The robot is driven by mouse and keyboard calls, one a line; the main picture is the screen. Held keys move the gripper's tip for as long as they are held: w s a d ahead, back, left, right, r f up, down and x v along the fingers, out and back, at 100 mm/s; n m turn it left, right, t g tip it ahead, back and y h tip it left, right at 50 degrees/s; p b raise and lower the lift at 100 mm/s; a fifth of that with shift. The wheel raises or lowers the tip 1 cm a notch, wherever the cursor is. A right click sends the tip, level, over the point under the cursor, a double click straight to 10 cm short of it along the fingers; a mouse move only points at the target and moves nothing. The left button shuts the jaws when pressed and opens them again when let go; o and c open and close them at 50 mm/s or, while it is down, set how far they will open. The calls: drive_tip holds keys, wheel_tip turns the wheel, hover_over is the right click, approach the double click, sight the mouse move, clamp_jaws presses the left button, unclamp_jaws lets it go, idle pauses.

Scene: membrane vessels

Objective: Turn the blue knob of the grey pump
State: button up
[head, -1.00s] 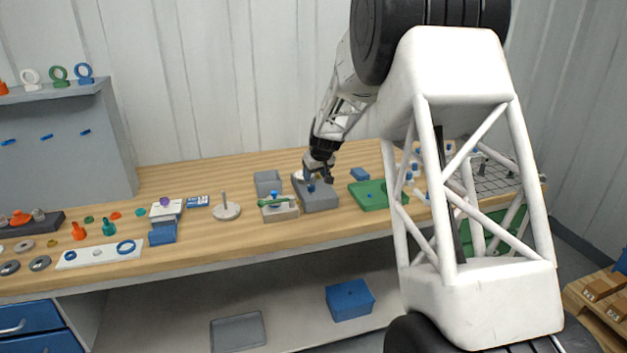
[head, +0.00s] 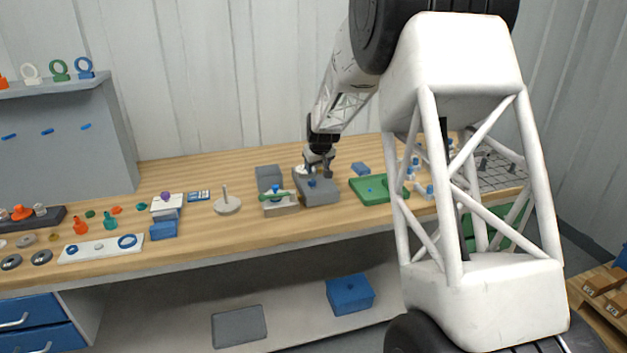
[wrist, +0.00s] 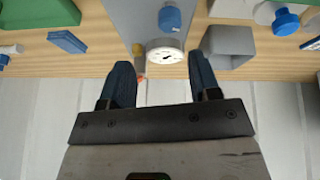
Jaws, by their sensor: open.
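The grey pump (head: 320,194) stands on the wooden bench, with the blue knob (head: 312,183) on its top and a white round gauge (head: 300,169) towards the back. In the wrist view the blue knob (wrist: 170,18) is near the top edge, beyond the white gauge (wrist: 165,50). My gripper (head: 319,170) is over the back part of the pump, open and empty. In the wrist view its two dark fingers (wrist: 160,78) are spread either side of the gauge's line, and the knob lies apart from them. The height gap to the pump is hard to tell.
A grey open box (head: 268,179) and a light block with a green handle (head: 279,197) stand close left of the pump. A green tray (head: 372,190) and a blue block (head: 360,168) are on its right.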

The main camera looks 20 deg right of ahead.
drive_tip(key=shift+w+a+r+t+h, duration=0.3)
drive_tip(key=shift+w+t+h, duration=0.1)
drive_tip(key=shift+t, duration=0.25)
drive_tip(key=shift+w+a+r+t+h, duration=0.15)
drive_tip(key=shift+w+a+t+h, duration=0.2)
drive_tip(key=shift+t, duration=0.3)
drive_tip(key=shift+w+d+r+t, duration=0.2)
drive_tip(key=shift+d+t, duration=0.1)
drive_tip(key=shift+t, duration=0.5)
drive_tip(key=shift+s+t+y, duration=0.15)
drive_tip(key=shift+t+y, duration=0.15)
drive_tip(key=shift+y, duration=0.05)
drive_tip(key=shift+s+d+f+g+y, duration=0.15)
drive_tip(key=shift+s+f+y, duration=0.35)
drive_tip(key=shift+s, duration=0.3)
drive_tip(key=shift+s+d+f+g+y, duration=0.2)
drive_tip(key=shift+s+f+y, duration=0.3)
drive_tip(key=shift+s, duration=0.35)
drive_tip(key=shift+s+d+f+g+y, duration=0.15)
drive_tip(key=shift+s+f+y, duration=0.35)
drive_tip(key=shift+s, duration=0.3)
drive_tip(key=shift+w+f, duration=0.1)
